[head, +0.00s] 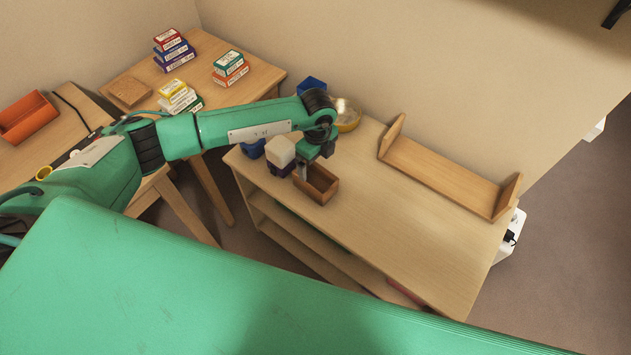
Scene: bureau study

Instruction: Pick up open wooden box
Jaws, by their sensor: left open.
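The open wooden box (322,193) is small and brown, and sits upright on the light wooden shelf unit (400,235) near its left end. My left arm reaches in from the left, and its gripper (308,167) points down at the box's back left side. The gripper is open, with a finger close to the box's wall. I cannot tell whether it touches the box or reaches inside it. The wrist hides part of what lies behind. My right gripper is out of view.
A yellowish bowl (347,115) and a wooden book rack (440,172) stand behind. The shelf top's front right is clear. A table with stacked small boxes (174,52) is at the back left.

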